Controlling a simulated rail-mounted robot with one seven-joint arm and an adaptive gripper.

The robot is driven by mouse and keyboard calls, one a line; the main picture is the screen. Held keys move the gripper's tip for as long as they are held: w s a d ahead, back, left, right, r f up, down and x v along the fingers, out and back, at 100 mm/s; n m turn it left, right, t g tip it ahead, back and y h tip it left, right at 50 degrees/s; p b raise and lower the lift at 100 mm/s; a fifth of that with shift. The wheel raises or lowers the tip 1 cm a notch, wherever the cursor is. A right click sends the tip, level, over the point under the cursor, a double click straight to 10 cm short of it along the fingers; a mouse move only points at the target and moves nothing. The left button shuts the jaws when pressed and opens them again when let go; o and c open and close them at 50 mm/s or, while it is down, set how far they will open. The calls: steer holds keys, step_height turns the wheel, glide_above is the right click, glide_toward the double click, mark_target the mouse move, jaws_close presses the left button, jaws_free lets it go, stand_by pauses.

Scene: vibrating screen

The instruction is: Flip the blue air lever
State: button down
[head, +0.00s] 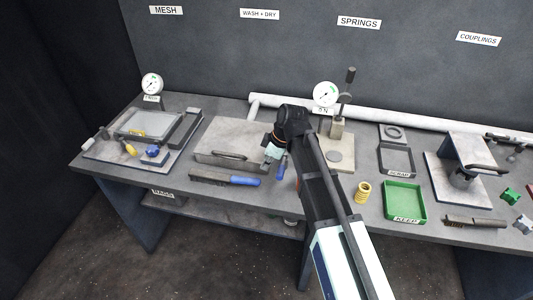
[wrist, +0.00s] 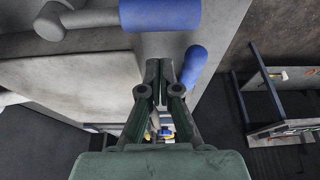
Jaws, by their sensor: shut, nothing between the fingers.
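The blue air lever (head: 282,168) shows in the head view as a short blue grip just right of my gripper, at the right end of the wash and dry station. In the wrist view, the lever's blue grip (wrist: 160,13) lies across the top on a grey shaft that runs left to a pivot. My gripper (head: 270,154) is low over the front right of the station. In the wrist view, its fingertips (wrist: 160,66) are together and empty, with a visible space between them and the blue grip. My arm hides part of the lever's surroundings in the head view.
A brush with a blue handle (head: 243,181) lies along the bench's front edge, close beside my fingertips in the wrist view (wrist: 194,64). The pale slab (head: 235,133) of the station lies left of my gripper. The mesh station (head: 100,151) is farther left, a green tray (head: 404,188) right.

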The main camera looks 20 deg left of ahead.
steer(key=shift+d+p, duration=0.3)
steer(key=shift+d, duration=0.9)
steer(key=shift+w+d+f, duration=0.1)
steer(key=shift+d+f, duration=0.1)
steer(key=shift+d, duration=0.15)
